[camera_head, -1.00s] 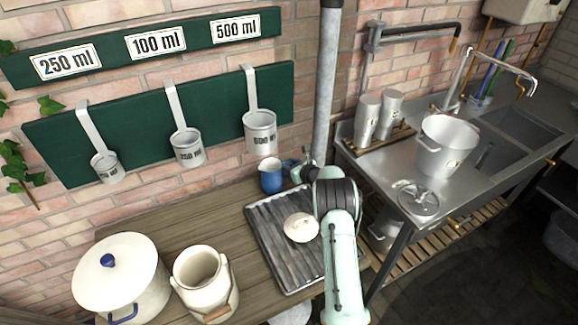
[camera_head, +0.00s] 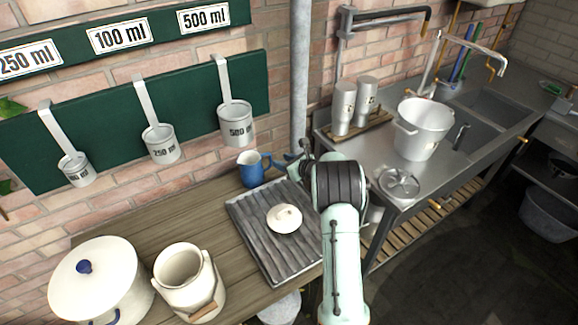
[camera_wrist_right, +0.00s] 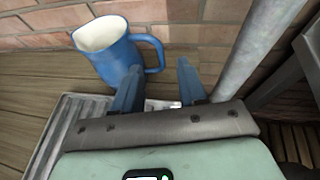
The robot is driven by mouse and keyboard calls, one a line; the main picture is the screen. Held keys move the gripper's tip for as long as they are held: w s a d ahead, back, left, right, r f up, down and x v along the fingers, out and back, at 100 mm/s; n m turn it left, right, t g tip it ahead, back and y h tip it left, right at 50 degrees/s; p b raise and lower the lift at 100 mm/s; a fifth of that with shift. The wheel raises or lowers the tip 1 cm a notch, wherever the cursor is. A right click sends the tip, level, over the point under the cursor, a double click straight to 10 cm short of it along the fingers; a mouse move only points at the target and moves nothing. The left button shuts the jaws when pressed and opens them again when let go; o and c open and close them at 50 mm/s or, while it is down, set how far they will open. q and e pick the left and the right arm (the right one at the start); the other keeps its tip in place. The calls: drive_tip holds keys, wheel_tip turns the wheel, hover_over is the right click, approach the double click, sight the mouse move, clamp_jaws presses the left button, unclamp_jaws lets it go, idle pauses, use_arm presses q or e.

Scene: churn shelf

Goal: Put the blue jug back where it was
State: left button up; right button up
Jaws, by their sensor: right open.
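The blue jug (camera_head: 252,172) has a white inside and stands upright on the wooden table near the brick wall, just behind the ridged metal tray. Its handle faces right, towards my right gripper (camera_head: 294,160). In the right wrist view the jug (camera_wrist_right: 113,54) is at the upper left, with its handle just beyond the fingers. My right gripper (camera_wrist_right: 158,80) is open there, its two blue fingers apart with nothing between them. The left finger overlaps the jug's lower right side in the picture; I cannot tell whether they touch. My left gripper is out of view.
The metal tray (camera_head: 252,228) holds a white lid (camera_head: 284,218). A white pot (camera_head: 97,287) and a cream can (camera_head: 186,290) stand front left. Measuring cups hang from a green board (camera_head: 105,120). A grey pipe (camera_head: 299,75) rises close to my right gripper. A sink counter is right.

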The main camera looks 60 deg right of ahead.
drive_tip(key=shift+v, duration=1.4)
